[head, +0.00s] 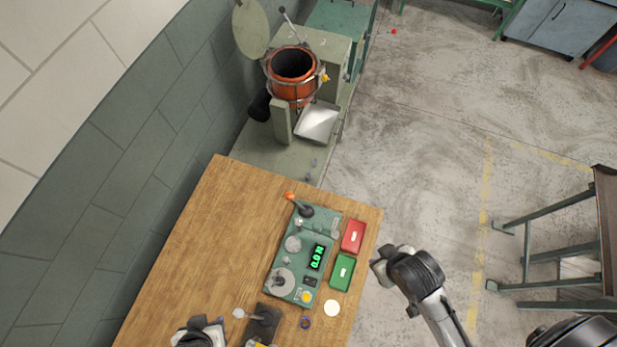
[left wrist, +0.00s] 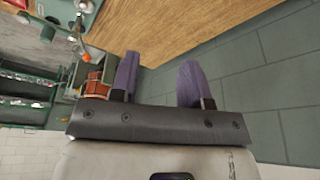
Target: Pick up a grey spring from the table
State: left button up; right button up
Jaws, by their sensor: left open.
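I cannot make out a grey spring for certain in either view. The wooden table (head: 190,270) carries a green device (head: 312,227) with a lit display, and a dark hand tool or coiler (head: 262,325) at its near end. My left gripper (head: 200,332) is at the bottom edge of the head view, by the near left part of the table. In the left wrist view its two purple fingers (left wrist: 158,66) are apart with nothing between them. My right gripper (head: 382,266) hangs off the table's right side; its fingers are too small to judge.
A red tray (head: 353,236) and a green tray (head: 342,272) sit right of the device. A white disc (head: 331,308) and a small purple ring (head: 305,322) lie nearby. A machine with an orange drum (head: 292,88) stands beyond the table. The table's left part is bare, beside a tiled wall.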

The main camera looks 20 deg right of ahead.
pick_arm(q)
jog(key=shift+a, duration=0.1)
jog(key=o, duration=0.4)
jog(key=shift+s+a, duration=0.1)
jog(key=shift+a, duration=0.05)
jog(key=shift+f, duration=0.1)
